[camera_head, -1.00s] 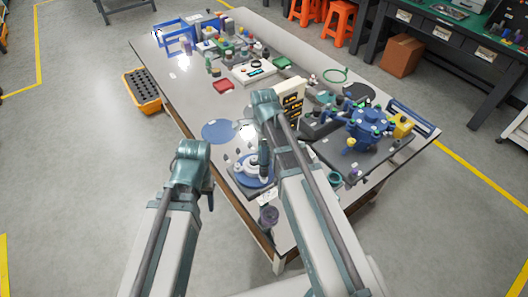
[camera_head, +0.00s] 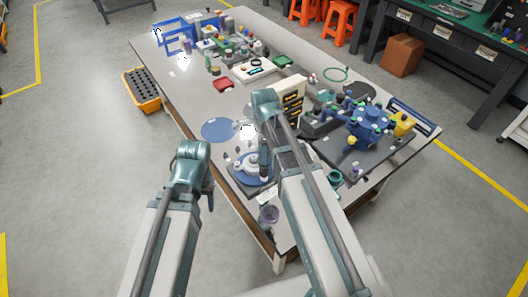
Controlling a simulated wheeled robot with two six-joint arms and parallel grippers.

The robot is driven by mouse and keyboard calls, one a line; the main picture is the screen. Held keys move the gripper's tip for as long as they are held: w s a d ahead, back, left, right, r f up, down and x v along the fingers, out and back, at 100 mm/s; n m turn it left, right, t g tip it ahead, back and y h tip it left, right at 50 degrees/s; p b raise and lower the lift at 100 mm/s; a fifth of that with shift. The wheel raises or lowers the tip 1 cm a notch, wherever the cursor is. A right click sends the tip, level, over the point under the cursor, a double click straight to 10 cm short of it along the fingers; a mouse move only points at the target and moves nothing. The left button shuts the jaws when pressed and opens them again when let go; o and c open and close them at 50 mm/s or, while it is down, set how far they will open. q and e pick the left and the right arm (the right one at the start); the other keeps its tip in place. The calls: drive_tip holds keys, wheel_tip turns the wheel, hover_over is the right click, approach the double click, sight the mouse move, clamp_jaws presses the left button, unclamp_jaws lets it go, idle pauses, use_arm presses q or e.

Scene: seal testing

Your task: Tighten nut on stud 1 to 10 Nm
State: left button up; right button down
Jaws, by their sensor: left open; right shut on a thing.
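A blue round flange fixture (camera_head: 243,172) with a white ring part (camera_head: 249,163) sits near the table's front left edge. Small upright studs stand around it; the nut and stud 1 cannot be told apart at this size. My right gripper (camera_head: 265,150) is over the fixture's right side, shut on a dark upright tool (camera_head: 264,166), partly hidden by my own arm. Whether the tool touches a nut cannot be seen. My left gripper (camera_head: 210,198) is open and empty, off the table's left edge, left of the fixture.
A blue disc (camera_head: 219,130) lies flat behind the fixture. A beige display unit (camera_head: 291,92) stands behind my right arm. A blue valve assembly (camera_head: 368,124) is on the right. The table's left middle is mostly clear.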

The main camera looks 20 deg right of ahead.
drive_tip(key=shift+f+b, duration=0.6)
drive_tip(key=shift+f, duration=0.1)
idle(1.3)
drive_tip(key=shift+r, duration=0.1)
idle(0.3)
drive_tip(key=shift+r+p, duration=2.5)
drive_tip(key=shift+p, duration=0.05)
